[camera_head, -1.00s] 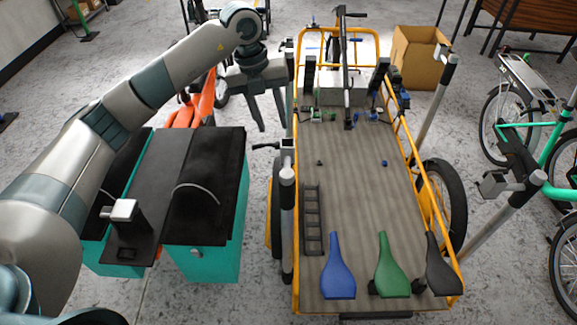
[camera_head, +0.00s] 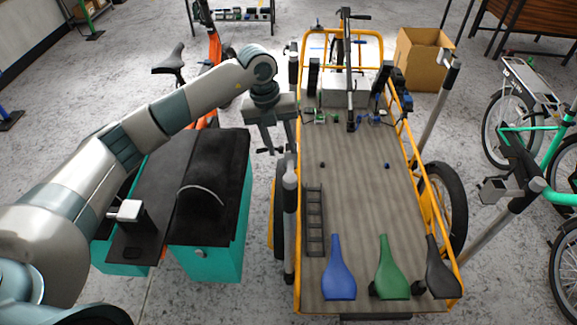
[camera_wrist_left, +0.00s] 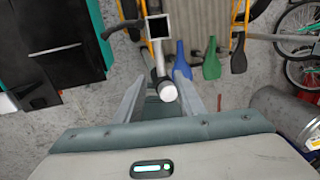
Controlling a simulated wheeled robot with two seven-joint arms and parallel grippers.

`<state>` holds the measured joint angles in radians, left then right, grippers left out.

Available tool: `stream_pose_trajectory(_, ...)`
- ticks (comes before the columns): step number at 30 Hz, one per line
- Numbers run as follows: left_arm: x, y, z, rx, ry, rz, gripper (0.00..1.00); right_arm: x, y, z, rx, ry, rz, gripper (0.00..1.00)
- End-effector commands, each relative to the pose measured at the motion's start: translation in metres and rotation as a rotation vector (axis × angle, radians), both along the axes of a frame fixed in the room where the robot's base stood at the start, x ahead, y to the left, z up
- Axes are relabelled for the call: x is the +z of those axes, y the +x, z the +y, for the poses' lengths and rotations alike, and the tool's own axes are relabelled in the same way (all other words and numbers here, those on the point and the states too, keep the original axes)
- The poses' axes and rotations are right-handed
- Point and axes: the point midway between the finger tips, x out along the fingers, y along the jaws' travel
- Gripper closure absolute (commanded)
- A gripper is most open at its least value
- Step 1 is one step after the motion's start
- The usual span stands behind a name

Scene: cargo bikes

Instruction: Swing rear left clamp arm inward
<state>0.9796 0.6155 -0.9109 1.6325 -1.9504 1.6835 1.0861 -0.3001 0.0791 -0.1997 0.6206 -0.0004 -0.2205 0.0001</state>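The rear left clamp stands at the left edge of the cargo bike (camera_head: 365,215). Its grey post (camera_head: 290,230) has a pale rounded top, and a black handle (camera_head: 268,150) sticks out left. In the wrist view its clamp arm ends in a square, dark-faced jaw (camera_wrist_left: 158,27), pointing away from me along the bike's side. My left gripper (camera_head: 279,150) is over this clamp and hides the jaw in the head view. In the wrist view the left gripper (camera_wrist_left: 160,82) is open, with the pale rounded end (camera_wrist_left: 167,92) between its fingers. Contact cannot be told. My right gripper is not in view.
A teal box with black lid (camera_head: 215,170) stands left of the bike. Blue (camera_head: 338,268), green (camera_head: 387,268) and black (camera_head: 432,270) saddles lie on the deck. The rear right clamp (camera_head: 497,188) stands opposite. A cardboard box (camera_head: 420,58) is behind.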

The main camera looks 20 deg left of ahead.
Motion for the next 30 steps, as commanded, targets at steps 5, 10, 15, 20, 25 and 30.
stream_pose_trajectory(5,-0.030,0.000,-0.007,0.000,0.000,0.005,0.64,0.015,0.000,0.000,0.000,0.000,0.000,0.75)
stream_pose_trajectory(10,-0.059,0.003,-0.012,0.000,0.000,0.003,0.64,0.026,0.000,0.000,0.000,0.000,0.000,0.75)
stream_pose_trajectory(15,-0.084,0.004,-0.017,0.000,-0.001,0.003,0.64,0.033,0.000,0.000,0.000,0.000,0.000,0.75)
stream_pose_trajectory(20,-0.097,0.005,-0.019,0.001,0.001,0.001,0.64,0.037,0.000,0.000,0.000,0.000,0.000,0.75)
stream_pose_trajectory(25,-0.102,0.005,-0.020,-0.001,0.000,0.000,0.64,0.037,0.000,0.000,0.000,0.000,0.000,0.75)
stream_pose_trajectory(30,-0.102,0.005,-0.020,-0.001,0.000,0.000,0.64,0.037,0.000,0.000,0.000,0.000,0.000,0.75)
